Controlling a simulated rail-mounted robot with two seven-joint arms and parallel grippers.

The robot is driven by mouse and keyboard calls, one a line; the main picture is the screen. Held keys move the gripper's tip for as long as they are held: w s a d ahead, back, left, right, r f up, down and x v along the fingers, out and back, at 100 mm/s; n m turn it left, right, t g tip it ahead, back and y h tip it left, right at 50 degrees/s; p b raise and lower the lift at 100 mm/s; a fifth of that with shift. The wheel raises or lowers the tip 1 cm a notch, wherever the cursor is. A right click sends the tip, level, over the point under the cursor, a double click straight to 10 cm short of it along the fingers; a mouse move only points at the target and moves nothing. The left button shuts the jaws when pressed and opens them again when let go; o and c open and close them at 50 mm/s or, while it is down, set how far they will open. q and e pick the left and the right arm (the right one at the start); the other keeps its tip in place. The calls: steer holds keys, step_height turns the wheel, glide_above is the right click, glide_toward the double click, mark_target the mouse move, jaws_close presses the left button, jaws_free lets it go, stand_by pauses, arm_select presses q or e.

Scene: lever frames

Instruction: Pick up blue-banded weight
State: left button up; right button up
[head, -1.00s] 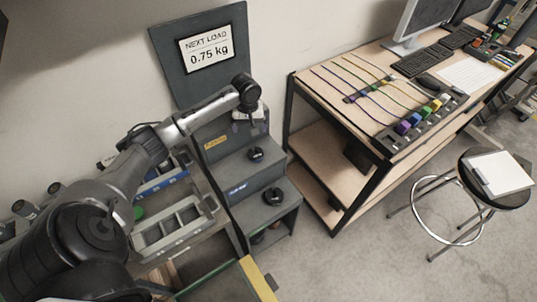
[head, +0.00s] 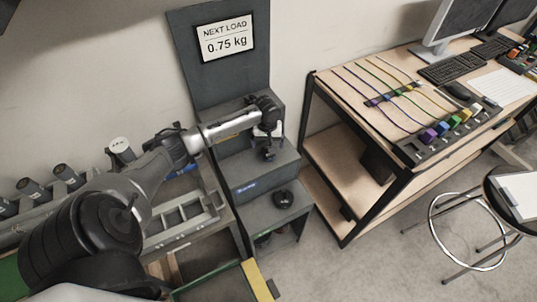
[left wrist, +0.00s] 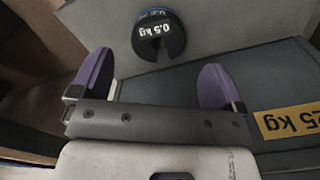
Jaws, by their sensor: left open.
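The blue-banded weight (left wrist: 160,38) is a dark slotted disc marked 0.5 kg, with a blue edge showing at its top in the left wrist view. It rests on a grey step. My left gripper (left wrist: 155,82) is open and empty, its two purple-padded fingers apart, with the weight beyond the gap between them and not touched. In the head view my left gripper (head: 267,142) hangs over the middle step of the grey stand (head: 225,165), and the weight there is largely lost against its dark fingers. My right gripper is not in view.
Another dark weight (head: 283,199) sits on the lowest step. A sign (head: 225,40) on the back panel reads NEXT LOAD 0.75 kg. A yellow label (left wrist: 288,122) marks the upper step. A wooden bench (head: 340,150) stands right of the stand, and a stool (head: 510,195) beyond it.

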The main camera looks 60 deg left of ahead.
arm_select(q)
steer(key=shift+d+f+b, duration=0.15)
steer(key=shift+f+b, duration=0.7)
steer(key=shift+f, duration=1.8)
steer(key=c, duration=1.1)
steer(key=shift+c, duration=1.1)
